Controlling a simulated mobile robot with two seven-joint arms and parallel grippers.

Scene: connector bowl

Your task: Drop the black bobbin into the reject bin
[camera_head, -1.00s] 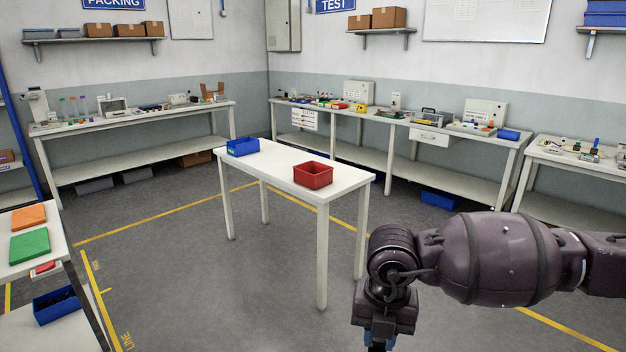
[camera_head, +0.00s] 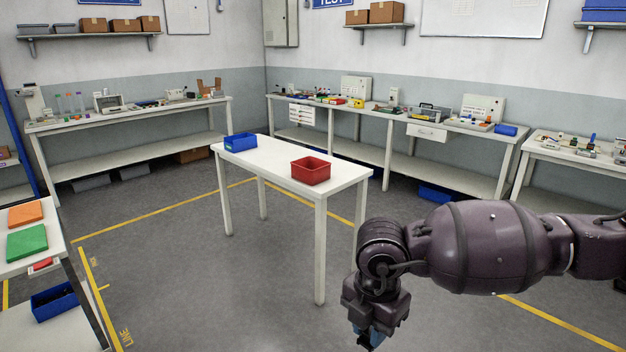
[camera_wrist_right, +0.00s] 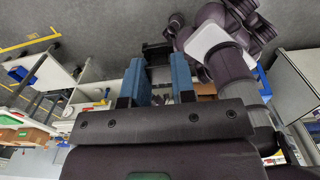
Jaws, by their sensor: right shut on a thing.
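My right gripper (camera_head: 368,340) hangs at the lower edge of the head view, tilted, over the floor in front of the white table. In the right wrist view its two blue fingers (camera_wrist_right: 158,72) are shut on a dark thing, the black bobbin (camera_wrist_right: 157,52), between their tips. The bobbin's full shape is hard to make out there, and it does not show clearly in the head view. A red open bin (camera_head: 311,176), seemingly the reject bin, stands on the table, beyond and left of my right gripper. It looks empty. My left gripper is out of view.
A blue bin (camera_head: 240,143) stands at the far left end of the white table (camera_head: 270,162). Workbenches with equipment line the walls. Floor around the table is clear.

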